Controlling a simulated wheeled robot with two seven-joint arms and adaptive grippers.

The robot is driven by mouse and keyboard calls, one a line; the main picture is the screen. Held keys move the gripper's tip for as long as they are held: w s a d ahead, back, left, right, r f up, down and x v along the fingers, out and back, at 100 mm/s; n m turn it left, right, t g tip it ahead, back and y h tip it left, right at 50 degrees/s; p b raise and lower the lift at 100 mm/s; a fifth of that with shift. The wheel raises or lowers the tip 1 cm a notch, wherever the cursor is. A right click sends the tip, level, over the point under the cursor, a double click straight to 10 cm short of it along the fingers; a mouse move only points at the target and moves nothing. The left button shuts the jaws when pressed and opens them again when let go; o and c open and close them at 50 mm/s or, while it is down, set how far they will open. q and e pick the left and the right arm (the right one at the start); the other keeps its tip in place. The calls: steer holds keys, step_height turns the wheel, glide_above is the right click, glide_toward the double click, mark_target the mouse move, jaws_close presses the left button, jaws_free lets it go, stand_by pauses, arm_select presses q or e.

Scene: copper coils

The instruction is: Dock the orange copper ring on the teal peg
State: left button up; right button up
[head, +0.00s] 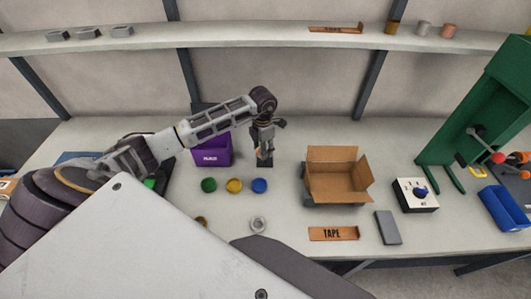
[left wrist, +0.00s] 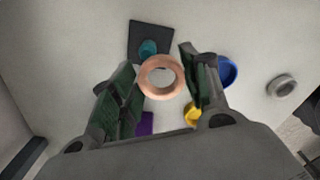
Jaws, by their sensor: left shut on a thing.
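The orange copper ring (left wrist: 147,88) is between the fingers of my left gripper (left wrist: 157,80), which is shut on it. In the left wrist view the teal peg (left wrist: 148,47) stands on a dark square base (left wrist: 138,35), just beyond the ring's upper edge. The ring appears off to one side of the peg, not around it; its height above the peg is hard to judge. In the head view my left gripper (head: 263,150) points down over the dark base (head: 266,163), and it mostly hides the ring and peg. My right gripper is not in view.
A purple bin (head: 216,156) stands left of the gripper. Green (head: 209,185), yellow (head: 234,185) and blue (head: 259,186) round pieces lie in front. A grey ring (head: 258,225) lies nearer. An open cardboard box (head: 337,188) is to the right.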

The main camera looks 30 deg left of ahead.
arm_select(q)
steer(key=shift+w+f, duration=0.1)
steer(key=shift+w, duration=0.7)
steer(key=shift+w+a+f+m, duration=0.1)
steer(key=shift+w+a+m, duration=0.05)
steer(key=shift+w+m, duration=0.3)
steer(key=shift+s+m, duration=0.1)
steer(key=shift+m, duration=0.15)
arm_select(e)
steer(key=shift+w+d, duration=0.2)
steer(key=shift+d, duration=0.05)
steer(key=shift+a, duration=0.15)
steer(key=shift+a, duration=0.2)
arm_select(q)
steer(key=shift+f+b, duration=1.1)
steer(key=shift+f, duration=0.65)
steer(key=shift+f+b, duration=0.55)
steer(key=shift+f, duration=0.5)
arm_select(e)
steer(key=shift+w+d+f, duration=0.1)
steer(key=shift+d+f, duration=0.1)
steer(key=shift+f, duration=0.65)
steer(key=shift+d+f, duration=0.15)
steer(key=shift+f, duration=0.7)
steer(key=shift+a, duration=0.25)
